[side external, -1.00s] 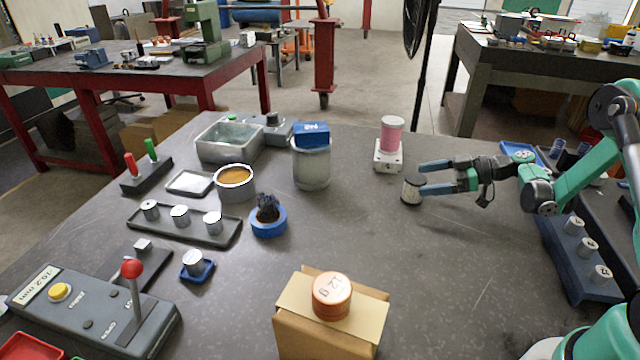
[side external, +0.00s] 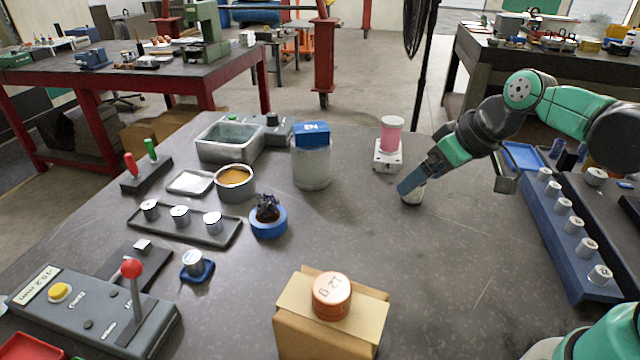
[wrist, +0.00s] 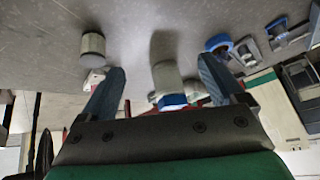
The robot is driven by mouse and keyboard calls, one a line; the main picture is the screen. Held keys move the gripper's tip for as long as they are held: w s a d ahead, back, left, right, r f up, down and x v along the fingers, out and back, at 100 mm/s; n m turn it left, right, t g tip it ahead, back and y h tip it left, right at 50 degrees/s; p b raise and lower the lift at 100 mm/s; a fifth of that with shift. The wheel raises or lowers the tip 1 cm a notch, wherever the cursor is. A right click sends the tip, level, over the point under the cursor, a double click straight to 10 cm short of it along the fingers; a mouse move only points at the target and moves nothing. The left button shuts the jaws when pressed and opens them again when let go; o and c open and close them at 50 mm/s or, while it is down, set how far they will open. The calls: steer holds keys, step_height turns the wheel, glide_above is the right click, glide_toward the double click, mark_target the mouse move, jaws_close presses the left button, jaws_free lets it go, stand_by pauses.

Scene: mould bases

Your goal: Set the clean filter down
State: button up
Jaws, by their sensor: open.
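The filter, a small pale cylinder with a dark end (side external: 413,196), stands on the bare tabletop right of the middle, partly hidden behind my fingers. In the wrist view a pale cylinder with dark rims, which looks like the filter (wrist: 93,44), stands just beyond the left finger. My gripper (side external: 408,186) is tilted down with its blue fingertips beside the filter in the picture. I cannot tell whether a finger touches the filter.
A pink jar on a white scale (side external: 390,145) stands just behind the filter. A grey canister with a blue box on top (side external: 311,165) is to the left. A blue rack of cylinders (side external: 570,230) lies right. The table in front of the filter is clear.

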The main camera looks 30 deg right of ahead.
steer(key=shift+s+a+r+m+t+h, duration=0.1)
steer(key=shift+s+a+m+t+h, duration=0.15)
steer(key=shift+s, duration=0.4)
steer(key=shift+s+a+m+t+h, duration=0.15)
steer(key=shift+s+a+h, duration=0.2)
steer(key=shift+s, duration=0.25)
steer(key=shift+o, duration=0.4)
steer(key=shift+s, duration=0.4)
steer(key=shift+w, duration=0.1)
